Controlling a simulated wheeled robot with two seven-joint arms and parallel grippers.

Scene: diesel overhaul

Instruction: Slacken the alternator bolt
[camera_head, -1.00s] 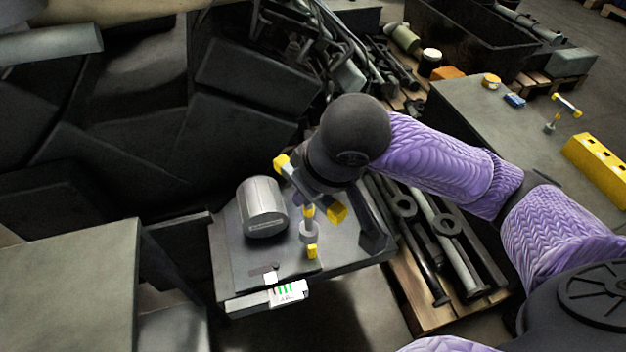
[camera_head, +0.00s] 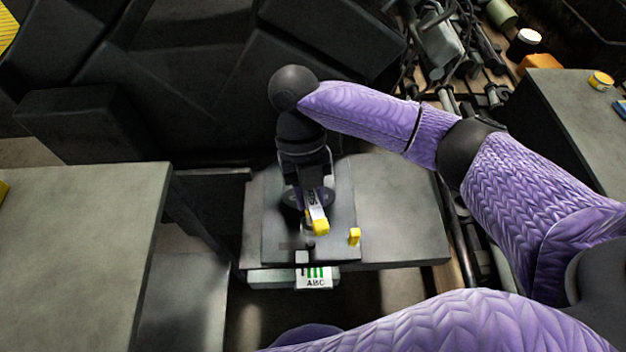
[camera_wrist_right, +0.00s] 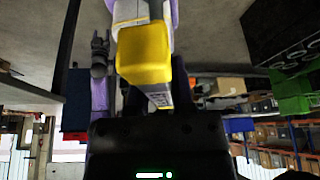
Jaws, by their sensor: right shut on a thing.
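My right gripper (camera_head: 313,188) points down over the dark plate on the bench. It is shut on a grey tool with a yellow block end (camera_head: 320,227). In the right wrist view the yellow end (camera_wrist_right: 145,55) fills the middle, above the dark jaws (camera_wrist_right: 160,98). The tool's lower part is hidden, so I cannot tell whether it touches a bolt. A dark round part (camera_head: 293,198) shows partly behind the gripper; I cannot tell whether it is the alternator.
A small yellow post (camera_head: 355,237) stands right of the tool on the plate (camera_head: 343,205). A white label with green bars (camera_head: 314,277) hangs at the bench's front edge. Another grey bench (camera_head: 80,240) is at left. Large dark blocks (camera_head: 190,90) stand behind.

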